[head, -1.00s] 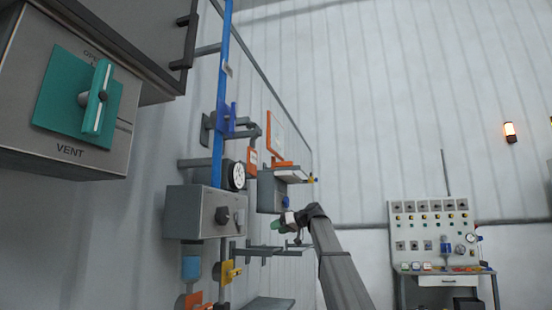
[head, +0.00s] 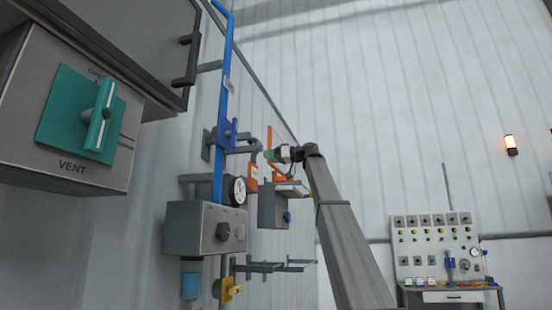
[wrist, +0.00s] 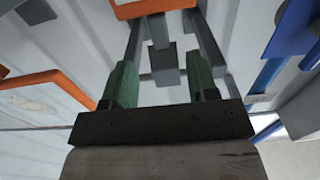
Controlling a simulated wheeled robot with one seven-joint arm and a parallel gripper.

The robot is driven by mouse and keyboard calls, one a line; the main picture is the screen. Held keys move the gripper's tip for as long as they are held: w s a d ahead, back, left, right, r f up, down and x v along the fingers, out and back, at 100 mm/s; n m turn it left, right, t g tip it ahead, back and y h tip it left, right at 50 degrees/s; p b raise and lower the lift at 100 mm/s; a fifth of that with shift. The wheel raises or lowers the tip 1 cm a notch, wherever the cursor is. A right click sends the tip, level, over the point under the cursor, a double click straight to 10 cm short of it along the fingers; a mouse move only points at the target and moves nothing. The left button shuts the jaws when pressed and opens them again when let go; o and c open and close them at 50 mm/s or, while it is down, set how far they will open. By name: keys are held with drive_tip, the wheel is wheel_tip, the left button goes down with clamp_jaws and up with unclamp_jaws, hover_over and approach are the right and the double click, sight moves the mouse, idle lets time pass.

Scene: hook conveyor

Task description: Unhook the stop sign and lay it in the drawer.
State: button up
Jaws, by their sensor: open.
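My gripper (head: 271,155) is raised beside the wall fittings in the head view. In the wrist view its two green fingers (wrist: 162,82) are apart, with nothing seen clamped between them. A small orange-framed plate (head: 253,177) hangs just below and left of the gripper in the head view. An orange-edged plate (wrist: 150,8) shows at the top of the wrist view, beyond the fingertips and apart from them. I cannot read either, so I cannot tell which is the stop sign. A white drawer front (head: 453,297) with a dark handle is under the distant bench at lower right; it looks closed.
A blue pipe (head: 222,110) and a grey control box (head: 206,230) stand left of my arm. A grey box (head: 273,210) with a blue knob lies below the gripper. A larger orange frame (wrist: 45,95) is at left in the wrist view. Space right of my arm is open.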

sight(253, 158)
drive_tip(key=x, duration=0.8)
drive_tip(key=shift+f, duration=0.1)
clamp_jaws()
drive_tip(key=shift+a, duration=0.1)
